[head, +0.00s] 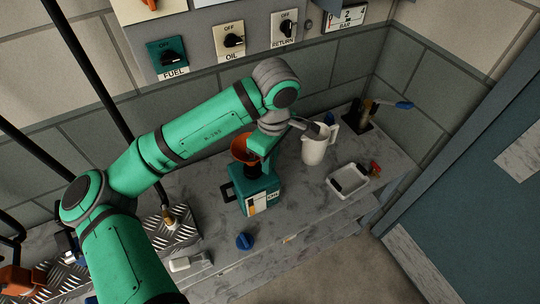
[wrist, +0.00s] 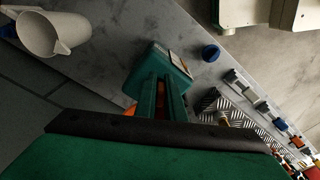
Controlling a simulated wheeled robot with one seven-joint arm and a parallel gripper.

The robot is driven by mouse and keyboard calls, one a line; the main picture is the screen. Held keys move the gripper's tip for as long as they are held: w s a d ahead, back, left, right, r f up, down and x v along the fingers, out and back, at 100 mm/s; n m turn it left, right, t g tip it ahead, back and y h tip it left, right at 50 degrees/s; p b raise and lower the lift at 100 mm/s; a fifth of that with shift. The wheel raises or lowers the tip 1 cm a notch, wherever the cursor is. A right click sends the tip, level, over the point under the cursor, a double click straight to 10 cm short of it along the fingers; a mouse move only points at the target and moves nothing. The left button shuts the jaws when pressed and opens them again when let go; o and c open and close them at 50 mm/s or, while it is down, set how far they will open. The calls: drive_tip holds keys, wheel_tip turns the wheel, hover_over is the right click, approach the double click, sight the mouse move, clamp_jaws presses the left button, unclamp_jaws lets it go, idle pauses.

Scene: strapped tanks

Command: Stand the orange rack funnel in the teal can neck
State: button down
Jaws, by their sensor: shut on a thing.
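The orange funnel (head: 239,147) is in the head view above the top of the teal can (head: 262,192), partly hidden by my gripper. My gripper (head: 252,157) is shut on the funnel, just over the can. In the wrist view my two fingers (wrist: 160,85) point toward the can (wrist: 172,62), and bits of the orange funnel (wrist: 130,112) show beside them. The can stands upright on the grey bench, with a dark handle and a white label. Its neck is hidden by the funnel and gripper, so I cannot tell whether the spout is inside it.
A blue cap (head: 244,241) lies in front. A ribbed metal plate (head: 160,238) lies at left. The wall panel (head: 200,60) with switches rises behind.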

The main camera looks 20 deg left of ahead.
drive_tip(key=shift+f, duration=0.9)
drive_tip(key=shift+f, duration=1.4)
idle(1.4)
drive_tip(key=c, duration=1.8)
unclamp_jaws()
drive_tip(key=shift+o, duration=0.2)
drive_tip(key=shift+r, duration=0.1)
drive_tip(key=r, duration=1)
drive_tip(key=shift+s+d+r, duration=0.15)
drive_tip(key=shift+d+r, duration=0.2)
drive_tip(key=shift+d, duration=0.05)
